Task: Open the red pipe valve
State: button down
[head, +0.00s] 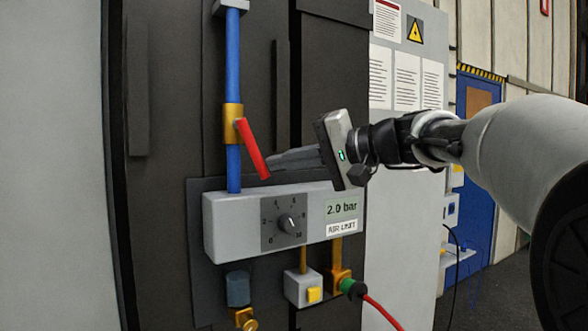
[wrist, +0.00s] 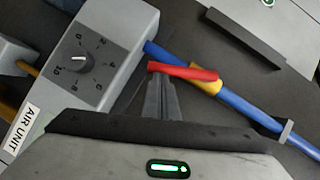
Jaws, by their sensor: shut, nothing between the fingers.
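The red valve handle (head: 252,148) is on a brass valve body (head: 233,118) fitted on a vertical blue pipe (head: 233,60). In the head view the handle slants down and to the right from the valve body, at an angle to the pipe. My gripper (head: 270,163) is shut and empty, and its fingertips point left at the lower end of the handle. In the wrist view the red handle (wrist: 183,71) lies just beyond my fingertips (wrist: 158,78), very close or touching; I cannot tell which. The brass body (wrist: 208,84) shows beside the handle.
Below the valve is the grey air unit box (head: 230,236) with a dial (head: 287,222) and a display (head: 341,208) reading 2.0 bar. A yellow button (head: 314,294) and a red hose (head: 382,312) are lower. A dark vertical bar (head: 281,90) stands right of the pipe.

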aim_at(267, 173)
jog(key=shift+s+a+f+m+y+b, duration=0.3)
jog(key=shift+a+f+m+b, duration=0.15)
jog(key=shift+b, duration=0.2)
jog(key=shift+s+a+f+m+y+b, duration=0.2)
jog(key=shift+a+f+m+y+b, duration=0.1)
jog(key=shift+f+m+b, duration=0.25)
jog(key=shift+s+a+m+t+y+b, duration=0.3)
jog(key=shift+s+a+m+y+b, duration=0.2)
jog(key=shift+a+m+b, duration=0.45)
jog(key=shift+d, duration=0.25)
jog(key=shift+w+d, duration=0.1)
